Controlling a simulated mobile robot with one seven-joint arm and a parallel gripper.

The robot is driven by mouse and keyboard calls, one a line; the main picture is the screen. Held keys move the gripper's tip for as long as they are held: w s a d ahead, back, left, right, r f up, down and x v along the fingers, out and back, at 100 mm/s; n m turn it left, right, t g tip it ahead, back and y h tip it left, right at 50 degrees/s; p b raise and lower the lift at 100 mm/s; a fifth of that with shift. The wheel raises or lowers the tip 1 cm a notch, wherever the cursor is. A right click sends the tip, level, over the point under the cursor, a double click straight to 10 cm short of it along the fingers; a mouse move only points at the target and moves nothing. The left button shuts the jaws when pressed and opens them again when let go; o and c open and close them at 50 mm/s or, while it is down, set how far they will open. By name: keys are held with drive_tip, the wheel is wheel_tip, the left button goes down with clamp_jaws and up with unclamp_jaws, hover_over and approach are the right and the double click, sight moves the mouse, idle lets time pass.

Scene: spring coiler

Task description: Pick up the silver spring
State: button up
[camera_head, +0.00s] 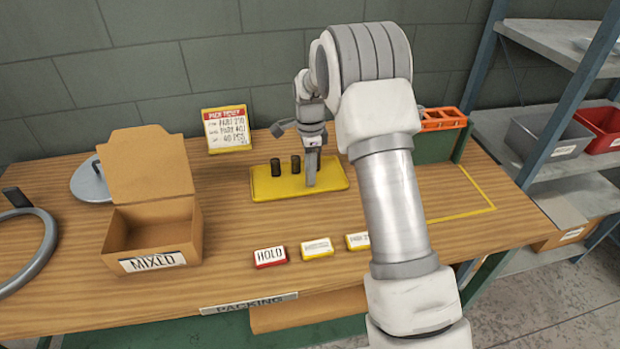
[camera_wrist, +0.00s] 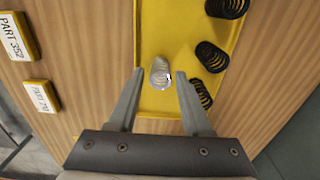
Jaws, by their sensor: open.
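The silver spring (camera_wrist: 160,73) stands on the yellow tray (camera_wrist: 150,20), which also shows in the head view (camera_head: 335,181). My gripper (camera_wrist: 158,74) is open, with its two fingertips on either side of the spring and a gap on each side. In the head view my gripper (camera_head: 311,184) points down over the tray and hides the spring.
Several black springs (camera_wrist: 210,56) are on the tray, close to the right finger. An open cardboard box marked MIXED (camera_head: 150,232) stands at the left. A HOLD block (camera_head: 270,257) and other label blocks lie in front. An orange rack (camera_head: 443,119) is at the right.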

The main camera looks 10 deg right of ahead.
wheel_tip(320, 180, down, 2)
drive_tip(key=shift+f, duration=0.1)
clamp_jaws()
idle(0.5)
